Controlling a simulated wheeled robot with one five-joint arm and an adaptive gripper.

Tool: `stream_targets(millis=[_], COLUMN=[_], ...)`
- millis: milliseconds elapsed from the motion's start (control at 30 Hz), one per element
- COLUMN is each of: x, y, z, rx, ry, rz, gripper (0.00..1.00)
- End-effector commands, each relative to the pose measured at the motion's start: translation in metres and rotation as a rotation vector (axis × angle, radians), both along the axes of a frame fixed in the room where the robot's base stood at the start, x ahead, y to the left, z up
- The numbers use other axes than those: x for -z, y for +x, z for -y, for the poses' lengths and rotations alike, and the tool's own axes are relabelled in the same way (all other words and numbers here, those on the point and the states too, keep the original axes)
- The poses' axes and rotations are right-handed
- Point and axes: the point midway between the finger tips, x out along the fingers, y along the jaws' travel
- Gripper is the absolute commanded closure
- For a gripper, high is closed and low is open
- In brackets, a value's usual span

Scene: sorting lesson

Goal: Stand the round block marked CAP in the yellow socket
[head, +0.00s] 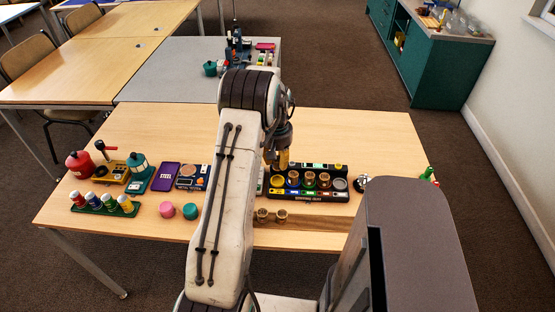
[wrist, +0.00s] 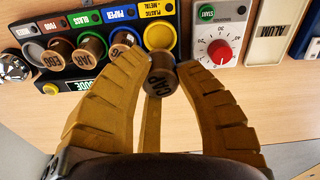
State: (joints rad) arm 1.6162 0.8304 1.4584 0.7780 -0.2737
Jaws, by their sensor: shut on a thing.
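My gripper (wrist: 163,66) has its yellow fingers closed around the round brown block marked CAP (wrist: 157,86) in the wrist view. The yellow socket (wrist: 160,36) is the end socket of the dark sorting panel, under a plastic and metal label, and looks empty. The block shows just in front of it in the wrist view, apart from it or at its edge; I cannot tell the height. In the head view my gripper (head: 283,160) hangs just above and behind the yellow socket (head: 277,181); the block is hard to make out there.
Brown blocks, among them EGG (wrist: 38,55) and JAR (wrist: 62,54), stand in neighbouring sockets. A timer box with a red knob (wrist: 219,52) stands close beside the yellow socket. Two brown round blocks (head: 281,215) stand near the table's front edge. Bare tabletop lies behind the panel.

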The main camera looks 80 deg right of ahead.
Motion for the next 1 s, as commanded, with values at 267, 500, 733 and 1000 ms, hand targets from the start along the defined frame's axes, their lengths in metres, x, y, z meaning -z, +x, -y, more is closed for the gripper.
stream_targets(millis=[267,500,733,1000], x=[0.008,0.024,0.043,0.057], y=[0.000,0.000,0.000,0.000], z=[0.000,0.000,0.000,0.000], rx=[0.026,0.024,0.023,0.023], ry=[-0.001,-0.001,-0.001,-0.003], rz=[0.002,0.002,0.002,0.001], gripper=[0.92,0.92,0.92,0.92])
